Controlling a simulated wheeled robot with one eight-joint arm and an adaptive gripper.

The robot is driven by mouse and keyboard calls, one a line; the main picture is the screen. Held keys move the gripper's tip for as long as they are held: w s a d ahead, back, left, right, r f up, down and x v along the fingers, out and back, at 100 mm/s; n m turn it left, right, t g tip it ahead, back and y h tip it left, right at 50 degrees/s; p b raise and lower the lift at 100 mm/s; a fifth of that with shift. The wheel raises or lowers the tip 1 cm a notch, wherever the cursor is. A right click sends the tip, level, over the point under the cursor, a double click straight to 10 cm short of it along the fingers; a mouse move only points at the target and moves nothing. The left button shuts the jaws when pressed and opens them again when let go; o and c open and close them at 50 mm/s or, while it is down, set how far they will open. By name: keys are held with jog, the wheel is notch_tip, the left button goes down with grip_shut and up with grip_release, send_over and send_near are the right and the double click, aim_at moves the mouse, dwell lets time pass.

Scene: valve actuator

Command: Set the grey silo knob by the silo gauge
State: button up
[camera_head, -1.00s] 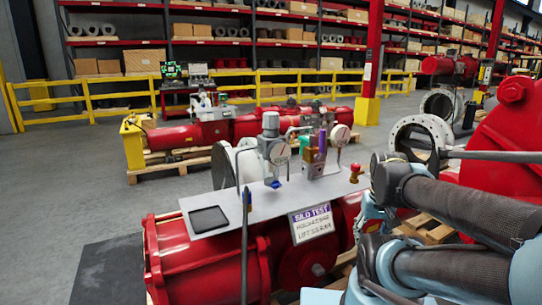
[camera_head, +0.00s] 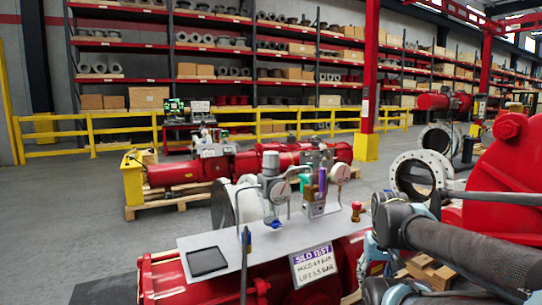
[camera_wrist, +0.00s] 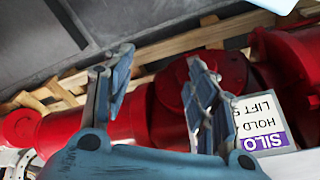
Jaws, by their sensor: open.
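A grey knob (camera_head: 270,161) tops the regulator on a grey plate (camera_head: 232,246) over the red actuator. A round white-faced gauge (camera_head: 281,190) sits on the regulator just below the knob; its needle is too small to read. A second round gauge (camera_head: 341,174) stands to the right. The SILO TEST sign (camera_head: 312,264) hangs at the plate's front; its HOLD and LIFT figures are small. My gripper (camera_wrist: 160,76) is open and empty in the wrist view, above the red actuator (camera_wrist: 168,108), with the upside-down sign (camera_wrist: 272,122) to its right. The knob is not in the wrist view.
A black tablet (camera_head: 206,261) lies on the plate. A blue cap, a purple-and-brown block (camera_head: 318,188) and a red knob (camera_head: 357,210) stand close to the regulator. A thin upright rod (camera_head: 244,262) rises in front. A large red housing (camera_head: 507,190) is at right.

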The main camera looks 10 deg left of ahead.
jog(key=o, duration=0.4)
jog(key=shift+s+r, duration=0.1)
jog(key=r, duration=0.3)
jog(key=shift+w+a, duration=0.25)
jog(key=shift+a, duration=0.05)
notch_tip(320, 180, up, 44)
jog(key=m+g, duration=0.2)
jog(key=m, duration=0.1)
send_over(271, 152)
notch_tip(271, 152, down, 17)
jog(key=shift+s+f, duration=0.1)
